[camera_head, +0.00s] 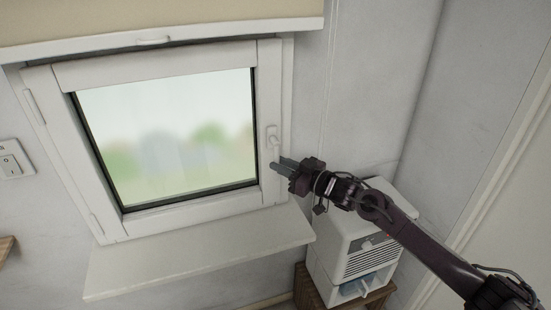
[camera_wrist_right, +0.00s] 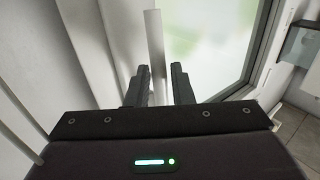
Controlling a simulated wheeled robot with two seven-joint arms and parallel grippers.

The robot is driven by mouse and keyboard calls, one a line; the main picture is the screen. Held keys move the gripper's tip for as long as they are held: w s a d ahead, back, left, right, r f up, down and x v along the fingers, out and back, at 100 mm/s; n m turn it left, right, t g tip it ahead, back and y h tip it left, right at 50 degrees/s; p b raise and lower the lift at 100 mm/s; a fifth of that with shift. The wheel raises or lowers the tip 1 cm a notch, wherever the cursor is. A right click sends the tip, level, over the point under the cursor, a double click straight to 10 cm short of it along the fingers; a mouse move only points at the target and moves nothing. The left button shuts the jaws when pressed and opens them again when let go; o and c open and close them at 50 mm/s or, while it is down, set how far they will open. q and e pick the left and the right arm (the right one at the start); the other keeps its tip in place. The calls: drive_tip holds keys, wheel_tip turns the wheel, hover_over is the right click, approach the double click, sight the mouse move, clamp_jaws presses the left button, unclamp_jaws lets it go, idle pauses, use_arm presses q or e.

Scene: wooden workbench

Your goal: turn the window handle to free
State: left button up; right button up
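The white window handle (camera_head: 273,136) sits on the right side of the white window frame (camera_head: 270,90), its lever pointing down. The window looks closed. My right gripper (camera_head: 277,164) comes in from the right, with its fingertips at the lower end of the lever. In the right wrist view, a white bar (camera_wrist_right: 155,50) that looks like the lever stands between the two dark fingers of the gripper (camera_wrist_right: 159,85). The fingers are apart, with a gap on the right side of the bar; contact on the left cannot be told. My left gripper is not in view.
A white sill (camera_head: 200,255) juts out below the window. A white appliance (camera_head: 338,238) stands on a wooden stand (camera_head: 306,287) beneath my right arm. A cream blind (camera_head: 150,20) hangs above, and a light switch (camera_head: 10,165) is on the left wall. The wall right of the window is bare.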

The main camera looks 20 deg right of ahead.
drive_tip(key=shift+x, duration=1.1)
drive_tip(key=shift+w+f, duration=0.1)
drive_tip(key=shift+w, duration=0.05)
clamp_jaws()
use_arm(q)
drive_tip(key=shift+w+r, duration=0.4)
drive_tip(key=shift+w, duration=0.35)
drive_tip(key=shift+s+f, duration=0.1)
